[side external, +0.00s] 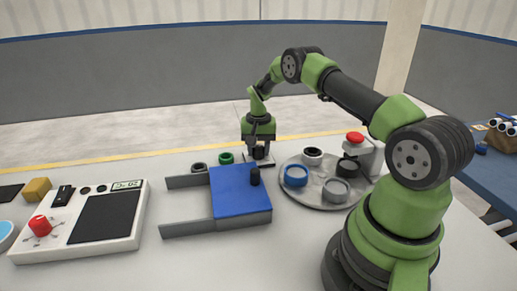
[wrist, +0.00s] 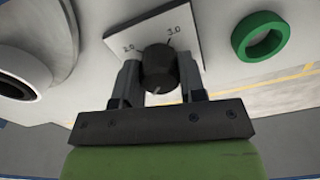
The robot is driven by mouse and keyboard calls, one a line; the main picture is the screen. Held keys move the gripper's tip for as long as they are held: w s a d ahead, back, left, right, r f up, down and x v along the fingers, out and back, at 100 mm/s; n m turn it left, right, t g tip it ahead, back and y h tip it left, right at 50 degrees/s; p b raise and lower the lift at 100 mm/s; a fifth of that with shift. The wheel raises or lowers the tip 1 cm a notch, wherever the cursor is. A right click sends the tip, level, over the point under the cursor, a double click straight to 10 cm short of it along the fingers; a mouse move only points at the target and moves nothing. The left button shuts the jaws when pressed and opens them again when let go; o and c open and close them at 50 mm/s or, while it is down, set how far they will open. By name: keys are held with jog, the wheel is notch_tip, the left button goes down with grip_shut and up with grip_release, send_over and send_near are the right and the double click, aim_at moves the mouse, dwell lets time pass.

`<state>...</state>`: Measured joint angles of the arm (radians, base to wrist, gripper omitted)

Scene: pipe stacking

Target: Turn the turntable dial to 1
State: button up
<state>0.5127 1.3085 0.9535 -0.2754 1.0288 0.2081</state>
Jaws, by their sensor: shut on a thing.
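The black turntable dial (wrist: 159,70) stands on a pale plate (wrist: 190,30) with printed marks; "2.0" and "3.0" are legible in the wrist view. My gripper (wrist: 158,85) is shut on the dial, one finger on each side of it. A pale pointer line shows on the near side of the knob. In the side view my gripper (side external: 258,150) points down at the dial plate (side external: 262,160), behind the blue block. The round grey turntable (side external: 318,201) lies to the right of the dial. The "1" mark is not visible.
A green ring (side external: 226,158) and a dark ring (side external: 199,168) lie left of the dial. The blue block (side external: 240,190) with grey rails stands in front. A red button (side external: 355,138) is at right.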

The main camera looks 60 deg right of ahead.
aim_at(258, 147)
dwell(0.3)
jog(key=o, duration=0.9)
jog(key=shift+r, duration=0.1)
notch_tip(258, 147, up, 10)
jog(key=shift+f, duration=0.1)
